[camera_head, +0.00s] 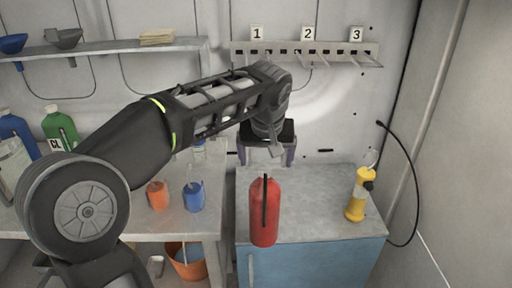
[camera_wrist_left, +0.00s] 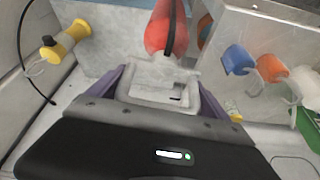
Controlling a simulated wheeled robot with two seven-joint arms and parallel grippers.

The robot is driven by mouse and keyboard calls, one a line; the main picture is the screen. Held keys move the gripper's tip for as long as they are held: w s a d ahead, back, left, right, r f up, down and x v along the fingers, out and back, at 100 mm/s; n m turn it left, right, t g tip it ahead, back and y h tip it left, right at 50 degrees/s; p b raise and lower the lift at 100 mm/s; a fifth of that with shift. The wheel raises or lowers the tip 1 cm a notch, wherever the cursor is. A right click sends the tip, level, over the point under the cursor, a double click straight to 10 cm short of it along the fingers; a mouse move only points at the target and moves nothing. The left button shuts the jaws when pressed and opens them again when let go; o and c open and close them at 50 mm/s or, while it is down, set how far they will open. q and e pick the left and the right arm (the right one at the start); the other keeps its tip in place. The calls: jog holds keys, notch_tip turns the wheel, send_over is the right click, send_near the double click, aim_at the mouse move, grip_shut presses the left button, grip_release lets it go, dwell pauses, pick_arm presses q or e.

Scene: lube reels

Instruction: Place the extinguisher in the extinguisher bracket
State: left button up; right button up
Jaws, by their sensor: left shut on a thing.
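The red extinguisher (camera_head: 264,212) with a black hose down its front shows below my left gripper (camera_head: 267,158), overlapping the cabinet's front edge. My left gripper points down and is shut on a pale grey piece at the extinguisher's upper end, which looks like its handle. In the left wrist view the purple fingers of the gripper (camera_wrist_left: 160,92) flank this pale frame-like piece, and the red body (camera_wrist_left: 161,30) shows just beyond it. I cannot make out the extinguisher bracket. My right gripper is not in view.
A yellow canister (camera_head: 357,196) stands on the cabinet top (camera_head: 318,210) at the right. Orange (camera_head: 157,196) and blue (camera_head: 193,196) containers stand on the left bench. A wall rack (camera_head: 292,47) numbered 1 to 3 hangs behind. A black cable (camera_head: 411,165) loops at the right.

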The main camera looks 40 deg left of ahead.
pick_arm(q)
jog(key=w+d+f+m+h, duration=0.1)
jog(key=d+f+m, duration=0.5)
jog(key=d+f, duration=0.8)
jog(key=shift+w+d+f+t+h, duration=0.2)
jog(key=shift+f+t+h, duration=0.1)
jog(key=shift+h, duration=0.4)
